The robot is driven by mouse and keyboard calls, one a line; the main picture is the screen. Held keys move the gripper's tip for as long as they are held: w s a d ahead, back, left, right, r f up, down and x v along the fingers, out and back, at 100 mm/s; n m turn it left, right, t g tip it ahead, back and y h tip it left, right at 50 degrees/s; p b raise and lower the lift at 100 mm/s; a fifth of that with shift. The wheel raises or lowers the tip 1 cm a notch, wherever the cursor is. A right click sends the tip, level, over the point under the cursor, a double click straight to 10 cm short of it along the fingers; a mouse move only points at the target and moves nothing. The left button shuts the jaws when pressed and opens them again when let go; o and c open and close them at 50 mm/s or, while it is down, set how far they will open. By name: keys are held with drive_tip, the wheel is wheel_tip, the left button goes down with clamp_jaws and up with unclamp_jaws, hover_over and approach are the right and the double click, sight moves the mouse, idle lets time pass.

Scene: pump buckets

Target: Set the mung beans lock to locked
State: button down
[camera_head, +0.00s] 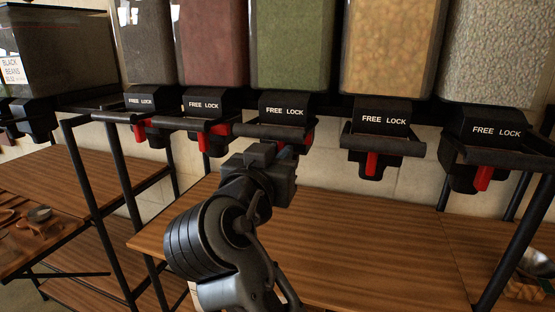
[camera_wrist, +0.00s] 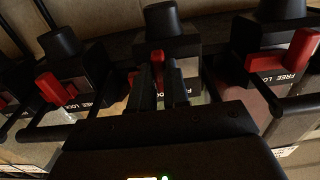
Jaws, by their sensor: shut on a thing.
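The green mung bean bin (camera_head: 292,45) hangs in the middle of the row, with a black dispenser below it marked FREE LOCK (camera_head: 283,110). Its red lock lever (camera_head: 308,139) shows just right of my gripper (camera_head: 284,152), below the word LOCK; the rest is hidden by the gripper and the black bar. In the wrist view my gripper (camera_wrist: 161,88) has its two dark fingers on either side of a red piece of this lever (camera_wrist: 158,60). The gripper is shut on it. The exact lever angle is hard to read.
Neighbouring dispensers have their own red levers, at the left (camera_head: 205,140) and at the right (camera_head: 371,163). Black bars cross the dispenser fronts. A wooden shelf (camera_head: 350,235) below is mostly clear, with a metal scoop (camera_head: 536,262) at far right.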

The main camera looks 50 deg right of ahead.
drive_tip(key=shift+s+d, duration=0.2)
drive_tip(key=shift+s, duration=0.25)
drive_tip(key=c, duration=1.1)
unclamp_jaws()
drive_tip(key=b+v, duration=0.1)
drive_tip(key=v, duration=0.7)
drive_tip(key=shift+b, duration=0.3)
